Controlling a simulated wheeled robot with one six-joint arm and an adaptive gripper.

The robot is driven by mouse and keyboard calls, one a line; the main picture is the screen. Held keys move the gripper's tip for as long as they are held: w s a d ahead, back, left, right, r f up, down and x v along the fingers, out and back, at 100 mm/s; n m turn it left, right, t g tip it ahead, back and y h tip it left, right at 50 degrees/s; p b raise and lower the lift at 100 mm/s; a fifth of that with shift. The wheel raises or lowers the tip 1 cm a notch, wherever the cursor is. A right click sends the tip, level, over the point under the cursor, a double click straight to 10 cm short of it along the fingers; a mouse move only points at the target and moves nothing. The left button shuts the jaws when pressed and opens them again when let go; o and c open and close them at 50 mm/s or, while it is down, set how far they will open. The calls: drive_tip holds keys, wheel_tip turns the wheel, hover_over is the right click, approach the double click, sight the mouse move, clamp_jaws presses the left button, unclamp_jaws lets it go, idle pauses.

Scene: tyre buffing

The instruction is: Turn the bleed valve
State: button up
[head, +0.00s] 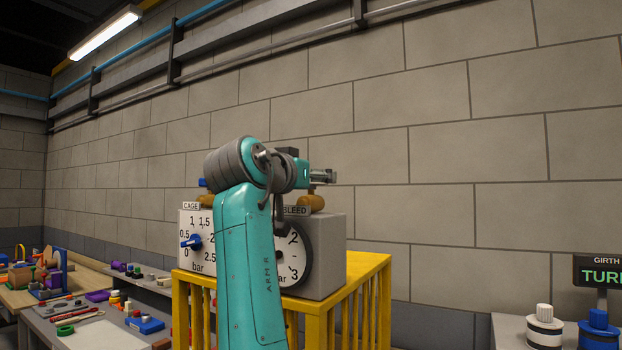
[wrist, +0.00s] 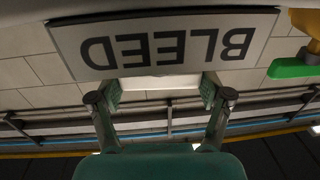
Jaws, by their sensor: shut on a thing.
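The bleed valve's brass body (head: 312,202) stands on the grey gauge box, just below my gripper (head: 332,176) in the head view. In the wrist view the label (wrist: 165,45) appears upside down, close to the camera. A brass part with a green handle (wrist: 293,68) shows at the upper right, outside the jaws. My gripper (wrist: 160,97) is shut on a pale bar (wrist: 160,83) that spans its two pads. I cannot tell which part this bar is.
The grey box (head: 325,260) rests on a yellow stand (head: 375,275). A CAGE dial (head: 195,238) with a blue pointer is at its left. My arm covers part of both dials. Benches with loose parts lie at left, and another table (head: 508,335) at right.

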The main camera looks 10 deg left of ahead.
drive_tip(key=shift+m+g+h, duration=0.3)
drive_tip(key=shift+m+h, duration=0.3)
drive_tip(key=shift+h, duration=0.3)
drive_tip(key=o, duration=1.1)
drive_tip(key=shift+s, duration=0.1)
drive_tip(key=v, duration=1.1)
drive_tip(key=shift+s+a, duration=0.2)
drive_tip(key=shift+s, duration=0.15)
